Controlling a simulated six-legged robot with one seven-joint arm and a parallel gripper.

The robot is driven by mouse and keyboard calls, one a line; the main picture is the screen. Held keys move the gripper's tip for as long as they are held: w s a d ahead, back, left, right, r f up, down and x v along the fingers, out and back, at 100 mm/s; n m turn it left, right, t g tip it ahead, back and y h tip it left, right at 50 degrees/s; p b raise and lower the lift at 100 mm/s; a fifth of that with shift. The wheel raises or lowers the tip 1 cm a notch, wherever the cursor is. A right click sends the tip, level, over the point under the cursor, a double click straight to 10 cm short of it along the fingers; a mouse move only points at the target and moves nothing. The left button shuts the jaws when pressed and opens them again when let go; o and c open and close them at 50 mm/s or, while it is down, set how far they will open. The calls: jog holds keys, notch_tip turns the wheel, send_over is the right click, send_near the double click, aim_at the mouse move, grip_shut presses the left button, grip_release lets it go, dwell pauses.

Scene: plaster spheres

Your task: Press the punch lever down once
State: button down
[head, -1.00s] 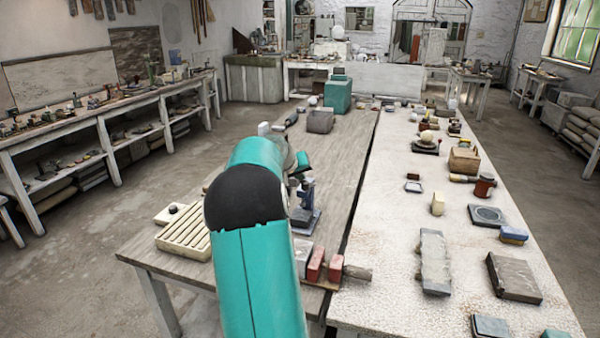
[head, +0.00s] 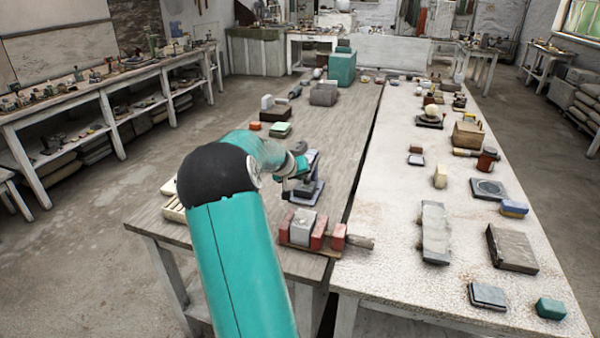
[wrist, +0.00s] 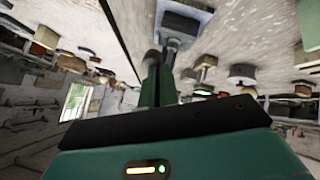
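The punch (head: 308,187) stands on the wooden bench, a small dark blue-grey device on a pale base, just beyond the red and grey blocks. My gripper (head: 290,168) is at its upper left side, very close to it. My wrist hides part of the punch, and I cannot tell whether the gripper touches the lever. In the wrist view, the punch's blue-grey base (wrist: 184,24) shows at the top, and my dark green gripper fingers (wrist: 157,82) point toward it. The finger gap is not clear.
A slatted cream rack (head: 174,210) is partly behind my arm. The pale right-hand table (head: 400,200) holds many small items.

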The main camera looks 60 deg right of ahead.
jog(key=shift+s+a+f, duration=0.1)
jog(key=shift+s+f, duration=0.1)
jog(key=shift+f, duration=0.45)
notch_tip(320, 180, up, 4)
jog(key=w+r, duration=0.1)
jog(key=w, duration=0.1)
jog(key=a+r, duration=0.1)
jog(key=a, duration=0.9)
jog(key=shift+a+r, duration=0.1)
jog(key=shift+a, duration=0.05)
